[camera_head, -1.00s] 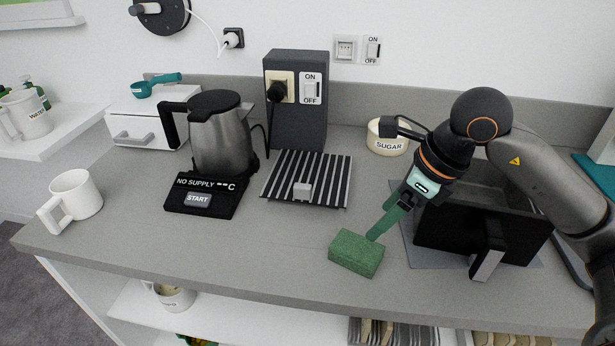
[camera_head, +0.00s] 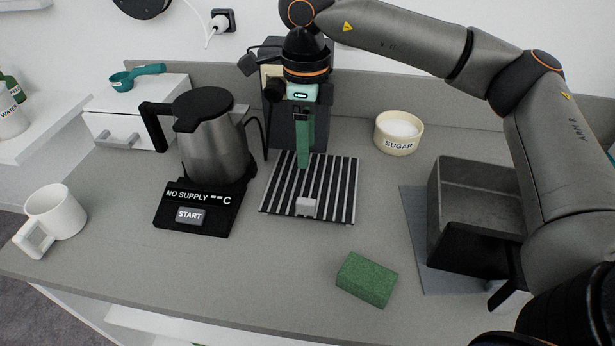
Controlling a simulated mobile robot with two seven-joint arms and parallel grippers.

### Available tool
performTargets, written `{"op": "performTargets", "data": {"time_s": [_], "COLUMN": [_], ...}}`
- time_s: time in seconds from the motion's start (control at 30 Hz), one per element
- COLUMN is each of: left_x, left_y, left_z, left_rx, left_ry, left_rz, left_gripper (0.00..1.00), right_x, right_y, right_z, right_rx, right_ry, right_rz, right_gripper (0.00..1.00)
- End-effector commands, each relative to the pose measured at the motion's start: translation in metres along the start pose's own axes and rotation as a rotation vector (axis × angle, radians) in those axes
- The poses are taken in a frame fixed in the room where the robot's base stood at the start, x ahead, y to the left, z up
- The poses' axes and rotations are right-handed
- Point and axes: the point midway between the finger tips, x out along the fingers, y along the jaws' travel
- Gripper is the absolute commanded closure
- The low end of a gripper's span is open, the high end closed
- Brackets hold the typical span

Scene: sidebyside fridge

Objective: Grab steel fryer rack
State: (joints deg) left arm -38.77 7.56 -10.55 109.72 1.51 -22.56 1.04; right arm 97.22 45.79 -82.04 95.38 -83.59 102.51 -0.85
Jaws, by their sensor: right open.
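The steel fryer rack (camera_head: 338,197) appears to be the flat panel of dark and light stripes in the middle of the counter. It has a small light-grey handle (camera_head: 306,207) at its front edge. My right gripper (camera_head: 304,163) has green fingers pointing down over the back half of the rack, behind the handle. It is open, its fingers seen nearly edge-on with nothing between them. I cannot tell whether the fingertips touch the rack. My left gripper is not in view.
A steel kettle (camera_head: 213,150) on its black base (camera_head: 195,207) stands left of the rack. A green sponge (camera_head: 367,279) lies at the front right. A sugar bowl (camera_head: 398,146) and a dark fryer drawer (camera_head: 484,190) are to the right. A white mug (camera_head: 58,212) stands far left.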

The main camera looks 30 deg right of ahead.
Motion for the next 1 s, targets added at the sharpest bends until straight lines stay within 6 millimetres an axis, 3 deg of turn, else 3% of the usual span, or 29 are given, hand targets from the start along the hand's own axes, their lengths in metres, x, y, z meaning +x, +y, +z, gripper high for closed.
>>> {"op": "performTargets", "data": {"time_s": [0.33,0.57,0.83,1.0], "left_x": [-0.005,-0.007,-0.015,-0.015], "left_y": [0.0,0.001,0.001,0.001], "left_z": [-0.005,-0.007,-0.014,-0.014], "left_rx": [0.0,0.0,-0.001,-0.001], "left_ry": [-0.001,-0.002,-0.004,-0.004], "left_rz": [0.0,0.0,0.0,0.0], "left_gripper": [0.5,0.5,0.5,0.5], "right_x": [0.058,0.075,0.114,0.123], "right_y": [0.001,0.001,0.004,0.003], "right_z": [-0.001,-0.001,0.0,0.0], "right_rx": [0.0,0.0,0.002,0.002], "right_ry": [0.005,0.003,0.003,0.001], "right_rz": [0.002,0.001,0.001,0.0], "right_gripper": [0.4,0.4,0.4,0.4]}}
